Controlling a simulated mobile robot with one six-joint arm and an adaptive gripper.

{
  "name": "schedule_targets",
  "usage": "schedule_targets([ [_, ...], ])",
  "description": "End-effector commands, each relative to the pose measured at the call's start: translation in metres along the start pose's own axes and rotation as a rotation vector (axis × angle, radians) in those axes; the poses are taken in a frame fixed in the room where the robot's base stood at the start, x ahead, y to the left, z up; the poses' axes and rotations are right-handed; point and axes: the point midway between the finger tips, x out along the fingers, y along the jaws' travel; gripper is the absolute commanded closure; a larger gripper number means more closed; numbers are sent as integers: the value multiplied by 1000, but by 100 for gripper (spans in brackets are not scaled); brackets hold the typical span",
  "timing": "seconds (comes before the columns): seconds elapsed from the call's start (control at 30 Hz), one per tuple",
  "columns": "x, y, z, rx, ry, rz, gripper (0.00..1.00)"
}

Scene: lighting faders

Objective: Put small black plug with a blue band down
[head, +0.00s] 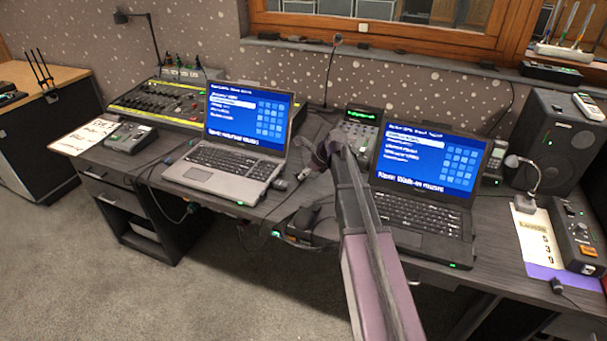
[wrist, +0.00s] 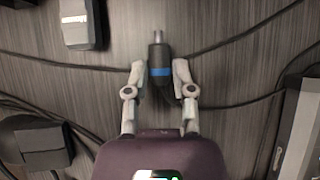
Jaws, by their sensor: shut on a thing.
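The small black plug with a blue band (wrist: 160,52) is between the fingers of my gripper (wrist: 160,80) in the wrist view. In the head view my gripper (head: 307,170) is low over the desk between the two laptops, and the plug is too small to make out clearly.
Black cables (wrist: 240,40) cross the desk on both sides. A pale-and-black block (wrist: 82,22) and a dark box (wrist: 35,145) lie to the left. The left laptop (head: 235,160) and right laptop (head: 425,215) flank my arm. A fader console (head: 160,100) stands behind.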

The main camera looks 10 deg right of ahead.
Motion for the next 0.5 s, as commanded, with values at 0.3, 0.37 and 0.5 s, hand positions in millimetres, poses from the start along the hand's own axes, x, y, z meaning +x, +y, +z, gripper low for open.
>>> schedule_targets([
  [0.3, -4, 0, 3, 0, 0, 0, 100],
  [0.37, -7, 0, 5, 0, 0, 0, 100],
  [0.5, -15, 0, 10, 0, 0, 0, 100],
])
